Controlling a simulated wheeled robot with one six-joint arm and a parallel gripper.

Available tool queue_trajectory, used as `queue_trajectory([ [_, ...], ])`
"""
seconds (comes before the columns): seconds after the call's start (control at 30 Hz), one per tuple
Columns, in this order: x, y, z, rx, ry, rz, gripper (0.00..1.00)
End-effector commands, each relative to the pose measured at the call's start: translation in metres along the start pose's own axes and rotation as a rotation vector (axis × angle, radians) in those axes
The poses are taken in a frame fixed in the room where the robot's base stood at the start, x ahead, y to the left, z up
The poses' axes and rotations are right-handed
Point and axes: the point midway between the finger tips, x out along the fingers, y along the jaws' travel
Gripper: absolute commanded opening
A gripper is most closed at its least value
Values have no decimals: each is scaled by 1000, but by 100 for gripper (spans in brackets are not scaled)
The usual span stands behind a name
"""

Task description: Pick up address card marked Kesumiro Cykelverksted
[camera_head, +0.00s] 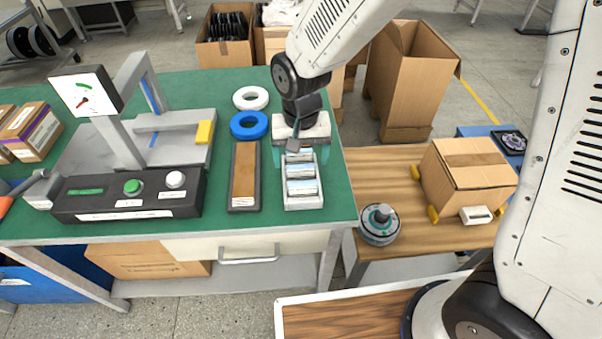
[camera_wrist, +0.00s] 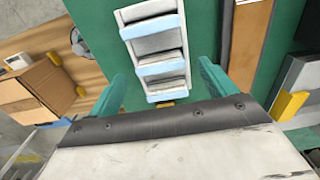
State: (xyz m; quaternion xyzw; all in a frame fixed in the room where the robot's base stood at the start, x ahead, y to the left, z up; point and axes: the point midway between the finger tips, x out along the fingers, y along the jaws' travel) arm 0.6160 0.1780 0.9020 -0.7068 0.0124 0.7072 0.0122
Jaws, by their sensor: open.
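A white rack (camera_head: 303,203) with several slots stands on the green workbench in the head view, holding pale cards (camera_head: 302,187). It also shows in the wrist view (camera_wrist: 127,16), where the cards (camera_wrist: 165,70) have light-blue edges. I cannot read any writing on them, so I cannot tell which is marked Kesumiro Cykelverksted. My gripper (camera_head: 300,160) is above the rack's far end, pointing down. In the wrist view its teal fingers (camera_wrist: 161,82) are apart, one on each side of the rack's near end, with nothing held between them.
A long brown-topped tray (camera_head: 245,178) lies just left of the rack. A blue ring (camera_head: 248,125) and a white ring (camera_head: 250,98) lie behind it. A test stand with buttons (camera_head: 128,195) is farther left. A wooden table to the right bears a hub motor (camera_head: 379,225) and a carton (camera_head: 468,172).

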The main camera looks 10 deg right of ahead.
Motion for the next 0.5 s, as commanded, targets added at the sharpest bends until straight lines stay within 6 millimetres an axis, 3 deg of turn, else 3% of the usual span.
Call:
queue_trajectory([
  [0.13, 17, 0, 0, 0, -1, 1, 84],
  [0.4, 20, 0, 0, 0, 1, 0, 84],
  [0.5, 20, 0, 0, -1, 1, 0, 59],
])
